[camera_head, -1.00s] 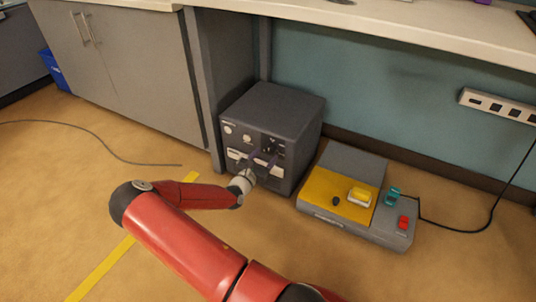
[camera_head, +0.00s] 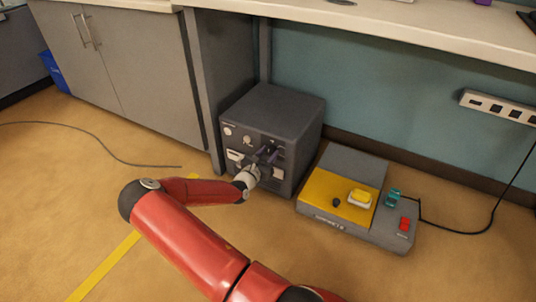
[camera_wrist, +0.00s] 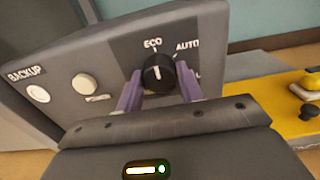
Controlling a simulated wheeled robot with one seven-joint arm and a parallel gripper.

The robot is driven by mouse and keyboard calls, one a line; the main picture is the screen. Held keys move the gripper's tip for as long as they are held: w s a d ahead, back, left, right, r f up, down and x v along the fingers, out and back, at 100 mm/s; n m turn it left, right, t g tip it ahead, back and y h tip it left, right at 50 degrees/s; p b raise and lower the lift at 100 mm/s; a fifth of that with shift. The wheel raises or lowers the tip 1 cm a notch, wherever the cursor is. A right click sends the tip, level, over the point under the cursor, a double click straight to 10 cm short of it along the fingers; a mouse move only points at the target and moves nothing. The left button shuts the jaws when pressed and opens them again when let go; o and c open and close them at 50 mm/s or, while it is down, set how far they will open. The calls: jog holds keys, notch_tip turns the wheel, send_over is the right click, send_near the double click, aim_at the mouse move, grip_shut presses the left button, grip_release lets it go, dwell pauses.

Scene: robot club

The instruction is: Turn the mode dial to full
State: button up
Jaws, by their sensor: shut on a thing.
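The mode dial (camera_wrist: 157,73) is a round black knob on a dark panel in the wrist view. ECO is printed above it and AUTO to its upper right; another label at the lower right is mostly hidden by a finger. A light mark on the knob appears to point up, near ECO. My gripper (camera_wrist: 159,88) has its purple fingers on either side of the knob, shut on it. In the head view my gripper (camera_head: 269,153) is at the front of the grey box (camera_head: 275,103), and the dial is hard to make out.
A grey and yellow console (camera_head: 325,190) with buttons stands on the floor right of the box. Its black cable runs to a wall power strip (camera_head: 498,105). A worktop overhangs behind. Round BACKUP control (camera_wrist: 39,94) and a pale button (camera_wrist: 85,86) sit left of the dial.

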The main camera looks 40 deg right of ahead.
jog(key=shift+r, duration=0.1)
jog(key=shift+r+m+p, duration=0.1)
jog(key=shift+m+p, duration=0.8)
jog(key=shift+p, duration=0.15)
jog(key=m+p, duration=0.2)
jog(key=m, duration=0.1)
jog(key=shift+m, duration=0.3)
jog(key=m+p, duration=0.1)
jog(key=m, duration=0.2)
jog(key=shift+m, duration=0.3)
jog(key=m, duration=0.3)
jog(key=shift+f, duration=0.2)
jog(key=m+b, duration=0.1)
jog(key=m, duration=0.6)
jog(key=shift+f, duration=0.1)
jog(key=m+b, duration=0.2)
jog(key=m, duration=0.1)
jog(key=shift+m+b, duration=0.8)
